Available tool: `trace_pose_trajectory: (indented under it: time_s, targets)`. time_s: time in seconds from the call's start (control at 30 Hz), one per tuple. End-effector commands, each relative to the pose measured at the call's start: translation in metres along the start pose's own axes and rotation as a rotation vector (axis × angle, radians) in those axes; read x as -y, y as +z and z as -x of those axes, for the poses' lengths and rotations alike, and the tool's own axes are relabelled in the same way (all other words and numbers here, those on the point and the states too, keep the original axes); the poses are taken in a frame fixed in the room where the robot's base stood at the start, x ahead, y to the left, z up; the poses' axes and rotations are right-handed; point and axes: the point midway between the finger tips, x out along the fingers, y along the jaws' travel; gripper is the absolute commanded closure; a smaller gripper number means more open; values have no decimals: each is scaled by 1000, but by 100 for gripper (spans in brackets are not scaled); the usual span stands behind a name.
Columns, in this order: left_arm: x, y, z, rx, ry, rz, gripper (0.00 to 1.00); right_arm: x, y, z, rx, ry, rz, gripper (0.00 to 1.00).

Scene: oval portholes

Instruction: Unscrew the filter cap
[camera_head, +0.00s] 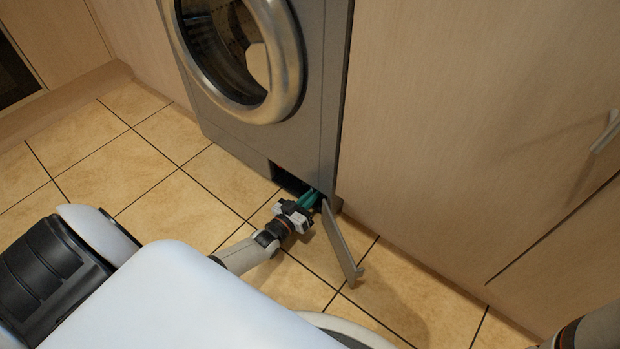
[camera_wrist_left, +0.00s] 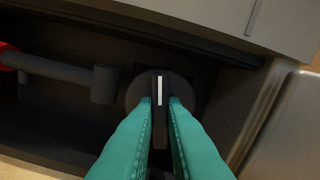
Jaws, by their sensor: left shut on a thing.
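The filter cap (camera_wrist_left: 159,88) is a dark round knob with a raised grip bar and a white stripe, seen in the left wrist view inside the dark recess at the washing machine's base. The white stripe stands upright in that view. My left gripper (camera_wrist_left: 160,115) has teal fingers, one on each side of the grip bar, shut on it. In the head view my left gripper (camera_head: 309,198) reaches into the recess opening (camera_head: 286,178), and the cap is hidden there. My right gripper is not in view; only part of my right arm shows at the lower right corner.
The washing machine (camera_head: 312,120) stands between wooden cabinet fronts. Its small filter flap (camera_head: 341,243) hangs open just right of my left gripper. A grey pipe (camera_wrist_left: 60,70) with a red end (camera_wrist_left: 14,57) lies left of the cap. Tiled floor (camera_head: 170,205) is clear at the left.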

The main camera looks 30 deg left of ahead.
Motion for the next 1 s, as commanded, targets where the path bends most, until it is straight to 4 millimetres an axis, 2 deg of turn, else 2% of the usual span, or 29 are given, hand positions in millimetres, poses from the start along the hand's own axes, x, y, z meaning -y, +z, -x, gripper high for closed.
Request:
trace_pose_trajectory:
  time_s: [1.0]
  targets:
    - [-1, -1, 0, -1, 0, 948, 100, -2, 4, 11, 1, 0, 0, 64]
